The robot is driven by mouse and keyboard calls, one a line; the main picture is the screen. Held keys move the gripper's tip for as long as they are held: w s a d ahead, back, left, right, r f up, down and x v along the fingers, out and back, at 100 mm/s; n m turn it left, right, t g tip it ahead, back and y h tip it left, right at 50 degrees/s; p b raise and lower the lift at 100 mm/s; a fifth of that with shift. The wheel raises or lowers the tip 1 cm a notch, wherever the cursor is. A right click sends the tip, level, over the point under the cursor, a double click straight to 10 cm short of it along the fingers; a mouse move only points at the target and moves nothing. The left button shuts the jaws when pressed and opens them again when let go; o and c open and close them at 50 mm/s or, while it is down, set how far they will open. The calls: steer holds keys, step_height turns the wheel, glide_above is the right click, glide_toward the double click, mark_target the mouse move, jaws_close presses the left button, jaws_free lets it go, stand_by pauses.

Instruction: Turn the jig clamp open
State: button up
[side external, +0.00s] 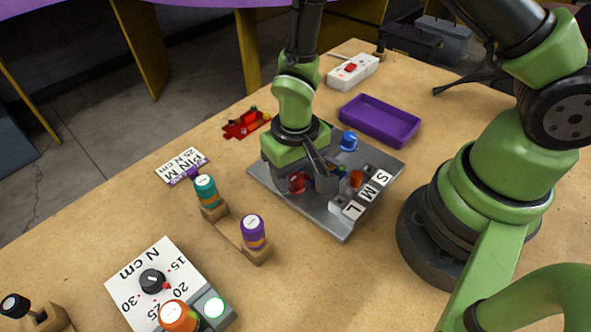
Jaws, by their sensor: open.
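The jig is a grey metal plate (338,226) with slots labelled S, M and L along its right side. My gripper (322,174) is low over the middle of the plate, pointing down, with its jaws open. A red round part (297,182) sits on the plate just below and left of my gripper. A blue knob (349,140) stands at the plate's back edge, and an orange-red part (356,179) lies right of the fingers. I cannot tell which of these is the clamp handle. My gripper hides much of the plate's middle, and contact is unclear.
A purple tray (380,120) lies behind the plate. A wooden stand with a teal-capped driver (205,190) and a purple-capped driver (253,231) is at the front left. A torque dial board (140,278), red fixture (246,123) and white power strip (352,72) lie around.

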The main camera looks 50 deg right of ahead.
steer(key=shift+c, duration=0.4)
steer(key=c, duration=0.8)
steer(key=shift+c, duration=0.2)
steer(key=shift+n, duration=0.3)
steer(key=n, duration=0.3)
steer(key=shift+n, duration=0.3)
steer(key=n, duration=0.4)
steer(key=shift+n, duration=0.3)
steer(key=n, duration=0.4)
steer(key=shift+n, duration=2.5)
